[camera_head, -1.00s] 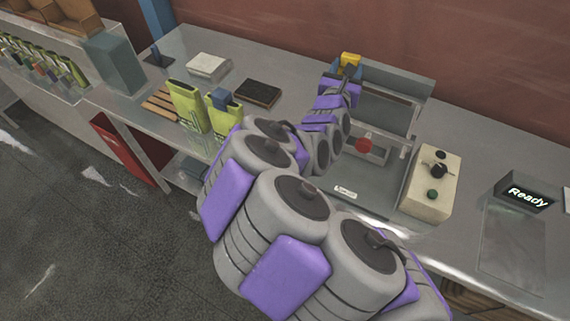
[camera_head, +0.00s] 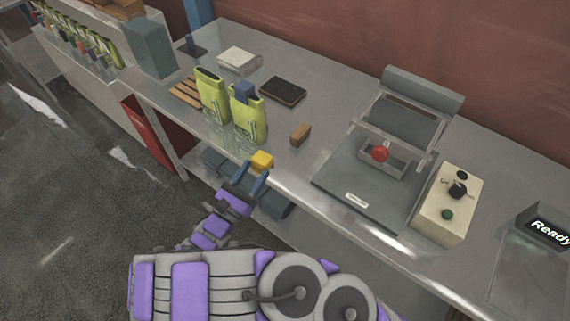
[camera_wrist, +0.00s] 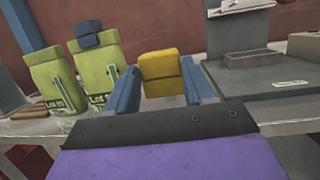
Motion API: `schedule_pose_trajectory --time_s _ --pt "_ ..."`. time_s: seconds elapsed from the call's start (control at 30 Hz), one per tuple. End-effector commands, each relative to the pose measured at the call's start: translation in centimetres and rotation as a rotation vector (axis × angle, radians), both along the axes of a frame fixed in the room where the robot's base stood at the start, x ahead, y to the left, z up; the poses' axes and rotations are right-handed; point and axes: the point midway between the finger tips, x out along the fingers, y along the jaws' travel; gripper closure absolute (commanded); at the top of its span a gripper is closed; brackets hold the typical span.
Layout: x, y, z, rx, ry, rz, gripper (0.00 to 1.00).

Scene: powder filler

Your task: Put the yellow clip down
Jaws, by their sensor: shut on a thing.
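The yellow clip (camera_head: 262,160) is a small block held between the two blue fingers of my gripper (camera_head: 254,177), at the front edge of the workbench. In the wrist view the yellow clip (camera_wrist: 162,74) sits between the fingertips, and my gripper (camera_wrist: 163,86) is shut on it. The clip appears at or just beyond the bench's front edge; I cannot tell its exact height. Two green pouches stand behind it to the left: one plain (camera_head: 211,97) and one with a blue clip (camera_head: 244,91) on its top (camera_head: 249,120).
A small brown block (camera_head: 300,134) lies on the bench right of the pouches. A grey sealer-like machine (camera_head: 345,185) with a red knob and a cream control box (camera_head: 446,205) stand to the right. A dark pad (camera_head: 283,91) and a white block (camera_head: 239,59) lie behind.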

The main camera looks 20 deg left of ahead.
Motion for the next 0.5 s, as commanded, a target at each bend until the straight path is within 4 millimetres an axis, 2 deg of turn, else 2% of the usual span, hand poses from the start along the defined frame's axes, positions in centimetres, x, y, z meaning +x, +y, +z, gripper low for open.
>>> schedule_pose_trajectory --time_s 0.03,0.1,0.27,0.37,0.5 --pt "-1.4 0.4 -1.4 -0.006 -0.002 -0.014 0.77" --pt "-3.0 0.5 -2.7 -0.010 -0.008 -0.038 0.77" --pt "-5.2 0.2 -4.0 -0.014 -0.022 -0.074 0.77" --pt "-5.0 -0.2 -4.3 -0.014 -0.026 -0.083 0.77" --pt "-2.5 -1.5 -4.4 -0.005 -0.028 -0.088 0.77"
